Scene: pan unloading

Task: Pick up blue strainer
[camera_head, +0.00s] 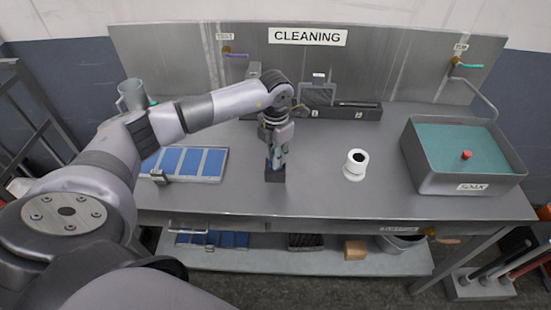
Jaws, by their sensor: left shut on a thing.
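My left gripper (278,158) points down over the middle of the table, near its front half. My right gripper is not in view.
A blue-panelled tray (226,163) lies left of the gripper, and a white cylinder (354,172) stands to the right. A soak basin (437,184) with teal liquid and a red-topped item is at far right. A dark rack (368,112) stands behind.

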